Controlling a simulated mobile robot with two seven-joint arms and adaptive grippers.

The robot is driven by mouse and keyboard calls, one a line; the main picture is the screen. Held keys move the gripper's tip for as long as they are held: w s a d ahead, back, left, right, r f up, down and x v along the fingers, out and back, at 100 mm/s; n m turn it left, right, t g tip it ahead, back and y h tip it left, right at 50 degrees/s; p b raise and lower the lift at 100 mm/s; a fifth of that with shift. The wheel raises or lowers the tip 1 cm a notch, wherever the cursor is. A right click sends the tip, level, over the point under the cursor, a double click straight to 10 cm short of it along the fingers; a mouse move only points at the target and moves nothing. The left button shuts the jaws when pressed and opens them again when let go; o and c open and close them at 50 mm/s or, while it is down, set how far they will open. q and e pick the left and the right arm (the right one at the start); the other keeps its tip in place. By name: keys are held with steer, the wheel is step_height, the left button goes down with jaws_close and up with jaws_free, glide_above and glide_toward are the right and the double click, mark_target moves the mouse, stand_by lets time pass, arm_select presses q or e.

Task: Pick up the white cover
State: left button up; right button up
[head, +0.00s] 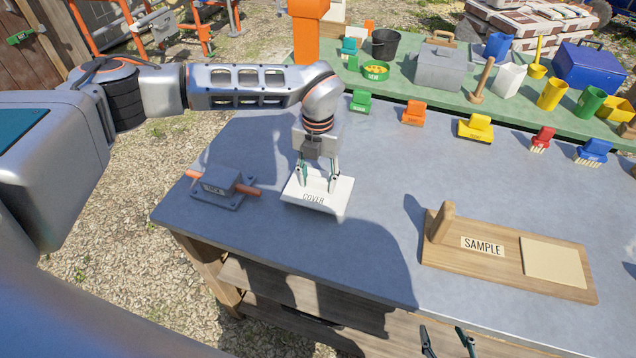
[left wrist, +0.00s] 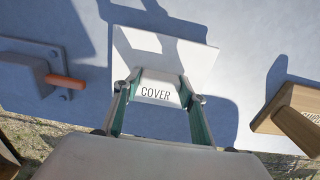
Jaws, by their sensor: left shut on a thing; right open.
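The white cover (head: 313,199), lettered COVER, is at the left part of the grey-blue table, with a dark shadow around it. In the left wrist view the cover (left wrist: 190,56) shows a flat white plate and a raised lettered block. My left gripper (head: 318,184) has come down from above and is shut on the raised block, one finger on each side. I cannot tell whether the cover's underside touches the table. My right gripper (head: 447,342) is at the bottom edge of the head view, fingers apart and empty, well away from the cover.
A grey lock device (head: 222,187) with orange handles sits left of the cover. A wooden board marked SAMPLE (head: 508,252) lies to the right. Several coloured brushes (head: 476,127) line the table's back. A green bench (head: 400,88) behind holds buckets and boxes. The table's middle is clear.

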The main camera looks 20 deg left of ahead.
mark_target(318, 179)
arm_select(q)
step_height(318, 179, up, 19)
steer(key=b, duration=0.1)
steer(key=shift+f, duration=0.15)
stand_by(1.0)
